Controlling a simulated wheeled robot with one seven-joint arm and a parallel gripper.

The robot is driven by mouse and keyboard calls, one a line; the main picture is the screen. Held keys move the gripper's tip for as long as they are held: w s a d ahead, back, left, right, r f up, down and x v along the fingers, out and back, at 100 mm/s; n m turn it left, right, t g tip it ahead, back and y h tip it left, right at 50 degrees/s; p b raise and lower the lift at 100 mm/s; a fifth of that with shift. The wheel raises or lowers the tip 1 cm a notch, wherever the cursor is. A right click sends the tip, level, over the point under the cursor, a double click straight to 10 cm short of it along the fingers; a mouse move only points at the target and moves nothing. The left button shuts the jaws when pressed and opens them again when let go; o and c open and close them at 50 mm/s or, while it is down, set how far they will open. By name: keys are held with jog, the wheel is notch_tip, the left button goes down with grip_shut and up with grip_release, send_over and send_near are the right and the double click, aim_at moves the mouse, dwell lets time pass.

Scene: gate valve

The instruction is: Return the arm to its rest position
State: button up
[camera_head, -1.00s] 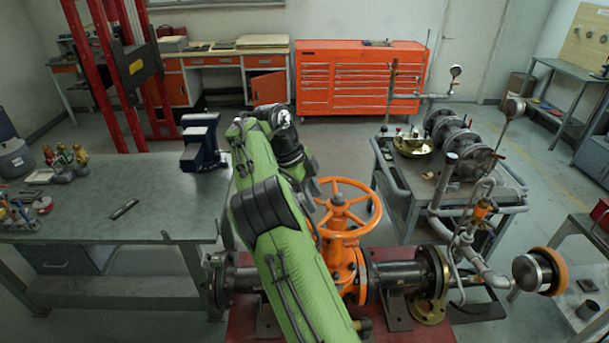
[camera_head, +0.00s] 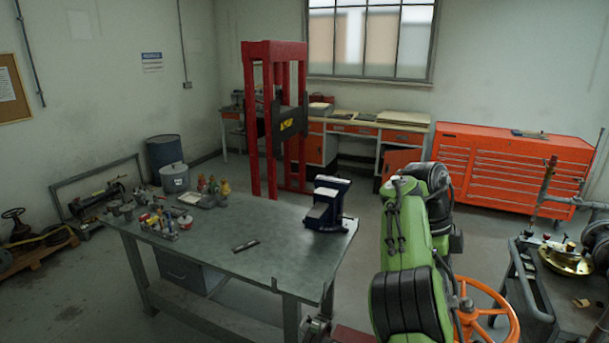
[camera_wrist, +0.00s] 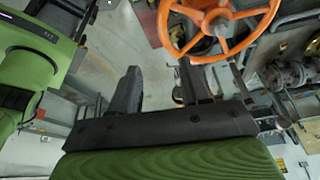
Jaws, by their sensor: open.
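My green arm stands at the lower right in the head view, with its elbow raised. It hides part of the orange handwheel (camera_head: 486,312) of the gate valve behind it. In the wrist view my gripper (camera_wrist: 158,82) shows two dark fingers spread apart, with nothing between them. The orange handwheel (camera_wrist: 217,18) is at the top of the wrist view, beyond the right finger and apart from it. The gripper itself cannot be made out in the head view.
A steel workbench (camera_head: 225,275) stands left of my arm, with a dark blue vise (camera_head: 326,205) at its right corner. A red press frame (camera_head: 273,120) is behind it. An orange tool cabinet (camera_head: 510,165) is at the back right. A cart (camera_head: 530,300) stands right of the handwheel.

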jog(key=s+n+t+y+b, duration=0.1)
jog(key=s+n+t+b, duration=0.15)
jog(key=s+n, duration=0.5)
jog(key=s+a+f+n+t+y+b, duration=0.1)
jog(key=s+a+f+n+t+b, duration=0.1)
jog(key=s+a+f+n, duration=0.3)
jog(key=s+a+f+n+t+y+b, duration=0.1)
jog(key=s+a+f+n+t+b, duration=0.2)
jog(key=s+a+n, duration=0.8)
notch_tip(320, 180, down, 2)
jog(key=s+n, duration=0.2)
jog(key=shift+s+a, duration=0.4)
jog(key=shift+f, duration=0.1)
